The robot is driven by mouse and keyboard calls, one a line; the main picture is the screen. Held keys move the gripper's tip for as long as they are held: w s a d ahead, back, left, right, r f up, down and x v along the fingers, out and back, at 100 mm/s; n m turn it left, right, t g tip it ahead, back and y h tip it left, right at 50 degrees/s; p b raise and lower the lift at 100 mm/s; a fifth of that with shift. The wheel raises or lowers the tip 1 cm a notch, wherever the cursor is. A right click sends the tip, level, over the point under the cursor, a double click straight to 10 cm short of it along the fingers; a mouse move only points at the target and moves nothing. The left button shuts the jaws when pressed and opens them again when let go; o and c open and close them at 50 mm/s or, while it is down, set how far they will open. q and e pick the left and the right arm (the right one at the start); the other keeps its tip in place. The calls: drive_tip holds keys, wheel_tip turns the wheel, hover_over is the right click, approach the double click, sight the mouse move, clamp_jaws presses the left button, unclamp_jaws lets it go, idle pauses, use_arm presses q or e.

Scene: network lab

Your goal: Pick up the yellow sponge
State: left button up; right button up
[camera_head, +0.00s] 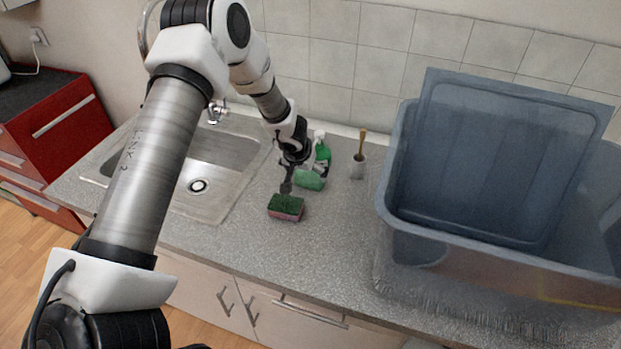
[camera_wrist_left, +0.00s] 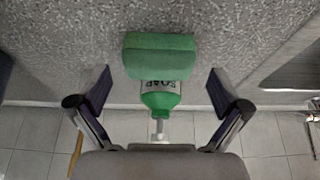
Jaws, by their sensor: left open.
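My left gripper (camera_head: 287,187) is just behind and above the sponge in the head view. Its fingers (camera_wrist_left: 158,74) are spread wide on either side and hold nothing. I cannot tell the exact height above the sponge. My right gripper is not in view.
A green soap spray bottle (camera_head: 322,150) stands behind the gripper, partly hidden. A large blue-grey bin (camera_head: 480,245) fills the counter's right. The steel sink (camera_head: 228,185) is left. Counter in front is clear.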

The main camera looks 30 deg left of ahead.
sight(309, 177)
use_arm(q)
drive_tip(key=x, duration=0.4)
drive_tip(key=shift+w+f, duration=0.15)
drive_tip(key=shift+w, duration=0.35)
drive_tip(key=shift+s+r, duration=0.4)
drive_tip(key=shift+s, duration=0.1)
drive_tip(key=c, duration=0.5)
drive_tip(key=shift+w+f, duration=0.15)
drive_tip(key=shift+c, duration=0.4)
